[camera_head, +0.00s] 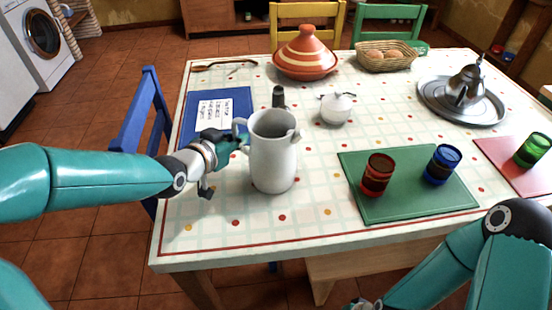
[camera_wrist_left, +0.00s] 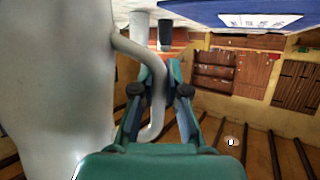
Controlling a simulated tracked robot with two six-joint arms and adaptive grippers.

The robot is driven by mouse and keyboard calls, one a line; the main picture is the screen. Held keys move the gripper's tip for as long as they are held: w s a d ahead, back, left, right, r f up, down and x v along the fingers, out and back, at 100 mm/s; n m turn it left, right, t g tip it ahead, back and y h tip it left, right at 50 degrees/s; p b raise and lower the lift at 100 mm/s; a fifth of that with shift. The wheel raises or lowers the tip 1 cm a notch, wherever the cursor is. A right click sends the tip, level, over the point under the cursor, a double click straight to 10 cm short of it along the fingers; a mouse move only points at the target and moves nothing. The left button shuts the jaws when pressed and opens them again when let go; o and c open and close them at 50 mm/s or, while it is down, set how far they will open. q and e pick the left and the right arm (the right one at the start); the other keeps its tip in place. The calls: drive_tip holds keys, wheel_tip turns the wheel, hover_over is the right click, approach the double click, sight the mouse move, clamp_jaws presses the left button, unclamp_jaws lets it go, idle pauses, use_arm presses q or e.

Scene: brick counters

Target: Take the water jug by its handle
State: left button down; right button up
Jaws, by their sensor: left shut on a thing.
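The white water jug (camera_head: 273,160) stands upright on the table near its front edge. Its handle is on the left side, toward my left gripper. My left gripper (camera_head: 238,142) is beside the jug and shut on the handle. In the left wrist view the jug (camera_wrist_left: 60,90) fills the left side, and its curved handle (camera_wrist_left: 157,95) passes between the two fingers of the gripper (camera_wrist_left: 160,85).
A green mat (camera_head: 405,204) with a red glass (camera_head: 377,174) and a blue glass (camera_head: 442,164) lies right of the jug. A white sugar bowl (camera_head: 336,109) and a dark pepper mill (camera_head: 278,97) stand behind it. A blue chair (camera_head: 132,118) is at the left.

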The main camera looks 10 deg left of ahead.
use_arm(q)
drive_tip(key=shift+w+r, duration=0.1)
drive_tip(key=shift+r, duration=0.25)
